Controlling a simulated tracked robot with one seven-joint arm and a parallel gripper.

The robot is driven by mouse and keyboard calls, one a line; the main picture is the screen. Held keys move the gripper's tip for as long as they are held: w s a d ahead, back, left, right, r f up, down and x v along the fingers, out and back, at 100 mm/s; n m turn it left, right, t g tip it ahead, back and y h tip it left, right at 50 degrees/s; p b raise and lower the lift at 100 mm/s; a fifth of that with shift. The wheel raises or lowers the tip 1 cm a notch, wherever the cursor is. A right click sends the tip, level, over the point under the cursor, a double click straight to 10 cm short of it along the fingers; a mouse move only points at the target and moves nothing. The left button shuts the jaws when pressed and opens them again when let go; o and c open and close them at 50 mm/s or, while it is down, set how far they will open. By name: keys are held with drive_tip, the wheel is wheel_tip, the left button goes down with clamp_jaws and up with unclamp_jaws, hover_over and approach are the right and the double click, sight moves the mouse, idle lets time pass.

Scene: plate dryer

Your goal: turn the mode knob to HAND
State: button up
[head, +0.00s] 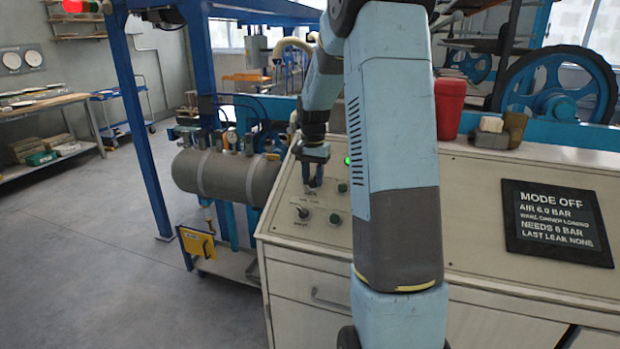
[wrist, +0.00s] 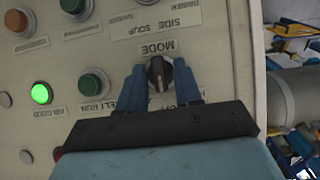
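The mode knob (wrist: 160,72) is a dark round knob beside an upside-down MODE label (wrist: 157,48) in the wrist view. My gripper (wrist: 160,82) has one blue finger on each side of the knob. The fingers are apart, and I cannot tell whether they touch it. In the head view my gripper (head: 313,187) points down at the panel (head: 277,213), and its fingers largely hide the knob there. The position labels are mostly covered by the fingers. A dark display (head: 556,222) reads MODE OFF and AIR 6.0 BAR.
A second knob (head: 304,212) and a green button (head: 335,218) sit nearer me on the panel. In the wrist view, a lit green lamp (wrist: 41,93), a green button (wrist: 94,83) and a red button (wrist: 16,20) lie left of the fingers. A red container (head: 450,108) stands behind.

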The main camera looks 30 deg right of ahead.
drive_tip(key=shift+c, duration=1.4)
drive_tip(key=shift+a, duration=0.35)
drive_tip(key=shift+c, duration=0.3)
drive_tip(key=shift+d, duration=0.2)
drive_tip(key=shift+w+d+r+n, duration=0.1)
drive_tip(key=shift+n, duration=0.2)
drive_tip(key=n+h, duration=0.1)
drive_tip(key=n+g+h, duration=0.1)
drive_tip(key=n, duration=0.2)
drive_tip(key=shift+w+a+n+g+h, duration=0.1)
drive_tip(key=shift+a+n+g+h, duration=0.2)
drive_tip(key=shift+n+h, duration=0.7)
drive_tip(key=shift+n, duration=0.6)
drive_tip(key=shift+f, duration=0.2)
